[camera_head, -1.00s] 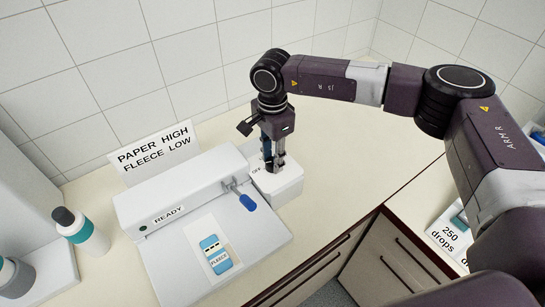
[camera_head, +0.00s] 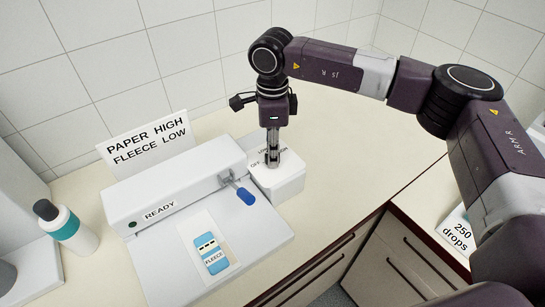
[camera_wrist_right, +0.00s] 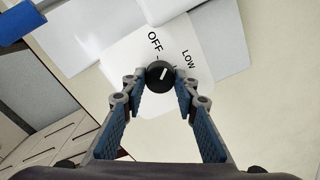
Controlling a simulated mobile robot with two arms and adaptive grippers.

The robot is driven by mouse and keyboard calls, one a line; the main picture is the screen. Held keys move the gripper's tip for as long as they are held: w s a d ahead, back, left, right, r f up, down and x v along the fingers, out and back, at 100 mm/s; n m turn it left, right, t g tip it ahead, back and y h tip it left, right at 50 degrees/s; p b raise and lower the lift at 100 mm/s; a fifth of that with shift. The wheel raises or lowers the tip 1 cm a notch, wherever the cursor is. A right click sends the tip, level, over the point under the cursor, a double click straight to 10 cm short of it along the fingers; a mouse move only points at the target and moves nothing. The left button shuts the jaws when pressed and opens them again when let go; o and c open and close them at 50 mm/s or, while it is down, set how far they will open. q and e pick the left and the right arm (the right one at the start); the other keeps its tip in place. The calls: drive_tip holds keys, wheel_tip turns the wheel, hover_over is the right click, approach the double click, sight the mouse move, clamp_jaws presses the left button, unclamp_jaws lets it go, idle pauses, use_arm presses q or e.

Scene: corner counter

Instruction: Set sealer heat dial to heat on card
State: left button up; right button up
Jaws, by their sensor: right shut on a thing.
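The white dial box (camera_head: 286,187) stands at the right end of the sealer (camera_head: 180,185). In the right wrist view its black dial (camera_wrist_right: 159,75) has a white pointer line slanting up and right, between the words OFF and LOW. My right gripper (camera_head: 272,158) points down over the box, its fingertips closed around the dial; the gripper also shows in the right wrist view (camera_wrist_right: 159,82). A card (camera_head: 147,145) behind the sealer reads PAPER HIGH, FLEECE LOW. A blue and white pouch marked FLEECE (camera_head: 212,254) lies on the sealer's bed. My left gripper is out of view.
The sealer's lever with a blue handle (camera_head: 245,196) sticks out just left of the dial box. A READY label (camera_head: 160,211) is on the sealer. A bottle with a teal band (camera_head: 68,228) stands at the left. The counter right of the box is clear.

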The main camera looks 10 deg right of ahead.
drive_tip(key=m+b, duration=0.2)
drive_tip(key=m, duration=0.1)
drive_tip(key=shift+f+m+b, duration=0.15)
drive_tip(key=shift+m+b, duration=1.2)
drive_tip(key=shift+m, duration=0.85)
drive_tip(key=shift+r, duration=0.2)
drive_tip(key=o, duration=1.2)
drive_tip(key=shift+c, duration=0.2)
drive_tip(key=shift+r, duration=0.15)
wheel_tip(320, 180, up, 12)
